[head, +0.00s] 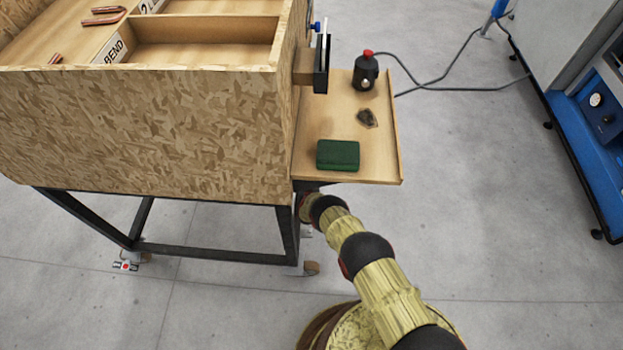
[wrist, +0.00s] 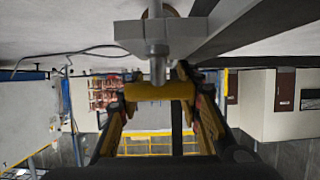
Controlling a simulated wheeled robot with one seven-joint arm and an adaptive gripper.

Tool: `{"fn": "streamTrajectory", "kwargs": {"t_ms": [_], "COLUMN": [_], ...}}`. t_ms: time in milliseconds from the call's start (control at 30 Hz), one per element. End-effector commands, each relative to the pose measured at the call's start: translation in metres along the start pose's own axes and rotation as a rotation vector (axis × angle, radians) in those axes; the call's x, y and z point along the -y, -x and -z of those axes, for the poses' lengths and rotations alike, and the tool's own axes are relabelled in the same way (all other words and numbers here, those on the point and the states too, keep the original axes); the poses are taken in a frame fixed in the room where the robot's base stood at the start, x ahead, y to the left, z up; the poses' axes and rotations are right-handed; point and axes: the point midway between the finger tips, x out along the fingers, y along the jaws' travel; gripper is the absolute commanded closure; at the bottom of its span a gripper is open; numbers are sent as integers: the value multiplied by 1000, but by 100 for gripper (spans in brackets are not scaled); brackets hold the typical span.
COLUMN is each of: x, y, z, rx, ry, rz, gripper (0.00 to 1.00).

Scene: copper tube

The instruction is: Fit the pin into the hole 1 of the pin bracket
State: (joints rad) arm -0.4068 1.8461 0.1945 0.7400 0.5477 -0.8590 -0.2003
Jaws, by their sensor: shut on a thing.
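In the wrist view the two fingers of my gripper (wrist: 160,98) are spread around a yellow bar-like piece (wrist: 135,91), which spans between their tips. A grey stepped metal cylinder (wrist: 157,68), which looks like the pin, meets this bar in the picture. Its other end meets a wide grey block (wrist: 128,34), possibly the pin bracket. I cannot tell whether the cylinder sits in a hole or only lines up with the block. No hole number is readable. In the head view my arm reaches to beneath the side shelf; the gripper, pin and bracket are hidden there.
The side shelf (head: 330,103) carries a green box (head: 338,155), a grey lump (head: 367,118) and a black red-topped device (head: 366,72). The wooden crate (head: 150,130) stands on a dark metal frame (head: 200,253).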

Motion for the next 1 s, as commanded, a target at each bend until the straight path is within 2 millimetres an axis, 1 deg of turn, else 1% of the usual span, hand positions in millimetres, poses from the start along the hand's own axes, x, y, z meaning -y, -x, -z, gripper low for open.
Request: {"fn": "streamTrajectory", "kwargs": {"t_ms": [67, 367, 533, 1000], "x": [0, 0, 0, 0], "y": [0, 0, 1, 8], "z": [0, 0, 3, 19], "rx": [0, 0, -1, 0], "ry": [0, 0, 0, 0], "rz": [0, 0, 0, 0], "gripper": [74, 91, 92, 92]}}
